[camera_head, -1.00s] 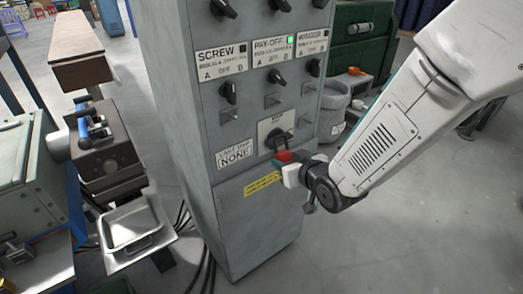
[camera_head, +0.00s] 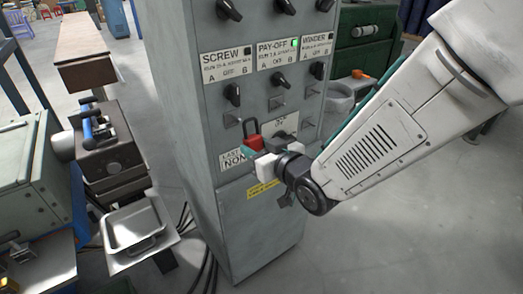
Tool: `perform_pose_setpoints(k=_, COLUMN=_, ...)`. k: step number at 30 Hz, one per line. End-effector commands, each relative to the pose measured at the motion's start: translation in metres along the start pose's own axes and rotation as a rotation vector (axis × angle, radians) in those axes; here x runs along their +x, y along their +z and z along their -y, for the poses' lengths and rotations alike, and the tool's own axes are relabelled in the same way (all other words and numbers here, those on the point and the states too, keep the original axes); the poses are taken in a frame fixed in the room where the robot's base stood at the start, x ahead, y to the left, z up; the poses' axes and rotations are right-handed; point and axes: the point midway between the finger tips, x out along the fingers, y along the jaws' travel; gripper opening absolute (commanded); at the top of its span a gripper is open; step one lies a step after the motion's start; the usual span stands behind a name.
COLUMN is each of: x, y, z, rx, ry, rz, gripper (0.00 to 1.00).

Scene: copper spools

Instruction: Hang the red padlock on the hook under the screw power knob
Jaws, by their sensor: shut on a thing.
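The red padlock (camera_head: 252,144) is held upright in front of the grey cabinet, its dark shackle (camera_head: 251,127) pointing up. My gripper (camera_head: 257,156) is shut on it from the right. The screw power knob (camera_head: 232,95) is black and sits under the SCREW label (camera_head: 226,64). The small grey hook (camera_head: 232,121) is below that knob. The padlock is a little lower and to the right of the hook in the picture. I cannot tell how far it is from the panel. The gripper and padlock partly cover the "NONE" label (camera_head: 232,159).
The grey control cabinet (camera_head: 255,220) has similar hooks under the PAY-OFF knob (camera_head: 278,81) and the winder knob (camera_head: 317,70). A machine with a metal tray (camera_head: 140,228) stands to the left. Cables lie on the floor by the cabinet.

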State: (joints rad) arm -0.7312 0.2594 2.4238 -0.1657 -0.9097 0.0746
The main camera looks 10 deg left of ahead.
Motion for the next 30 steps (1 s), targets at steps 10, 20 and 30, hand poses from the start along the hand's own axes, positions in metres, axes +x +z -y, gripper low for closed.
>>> perform_pose_setpoints(k=10, x=0.021, y=-0.002, z=0.000, rx=0.000, ry=0.000, rz=0.000, gripper=0.10)
perform_pose_setpoints(k=20, x=0.041, y=-0.005, z=0.000, rx=0.000, ry=0.001, rz=0.000, gripper=0.10)
perform_pose_setpoints(k=30, x=0.060, y=-0.003, z=0.000, rx=0.001, ry=0.001, rz=0.001, gripper=0.10)
